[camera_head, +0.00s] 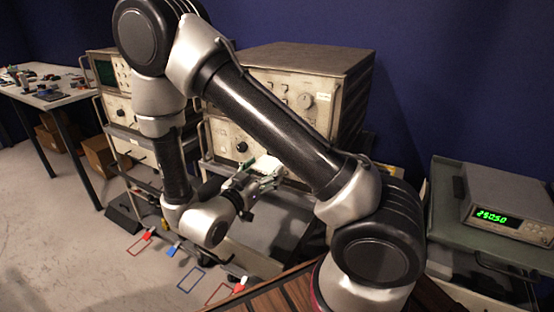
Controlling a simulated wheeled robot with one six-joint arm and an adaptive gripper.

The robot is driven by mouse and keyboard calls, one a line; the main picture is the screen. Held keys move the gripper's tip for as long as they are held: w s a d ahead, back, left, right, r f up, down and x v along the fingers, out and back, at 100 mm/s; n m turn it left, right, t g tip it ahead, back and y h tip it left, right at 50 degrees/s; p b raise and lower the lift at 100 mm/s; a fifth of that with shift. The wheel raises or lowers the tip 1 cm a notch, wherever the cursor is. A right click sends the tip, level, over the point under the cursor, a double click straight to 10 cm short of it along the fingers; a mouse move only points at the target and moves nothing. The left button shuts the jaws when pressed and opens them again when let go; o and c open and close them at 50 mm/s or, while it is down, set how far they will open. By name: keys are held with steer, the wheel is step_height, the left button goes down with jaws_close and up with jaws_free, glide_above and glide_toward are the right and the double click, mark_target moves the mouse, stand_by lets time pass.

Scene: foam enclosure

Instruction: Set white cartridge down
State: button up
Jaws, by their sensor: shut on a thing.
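The white cartridge (266,165) is a small pale block near the centre of the head view, in front of the instrument rack. My gripper (262,179) is shut on it and holds it in front of the lower instrument panel, over a grey surface. My own arm crosses the view above and to the right of it. The picture is too small to tell whether the cartridge touches anything below it.
Old instruments (305,92) stand on the rack behind. Red and blue outlined rectangles (191,280) mark the floor, with small red and blue items (172,251) near them. A meter (508,205) sits on a green-grey cart at right. A cluttered table (45,88) stands far left.

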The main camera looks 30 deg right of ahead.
steer(key=x, duration=0.2)
steer(key=shift+w+d, duration=0.25)
steer(key=shift+d, duration=0.05)
steer(key=shift+w+d, duration=0.15)
steer(key=shift+d, duration=0.05)
steer(key=shift+c, duration=1)
steer(key=x, duration=0.4)
steer(key=shift+d+f, duration=0.1)
steer(key=shift+d, duration=0.05)
steer(key=shift+c, duration=1.3)
steer(key=shift+f, duration=0.1)
steer(key=o, duration=1.6)
steer(key=shift+c, duration=0.2)
steer(key=shift+f, duration=0.1)
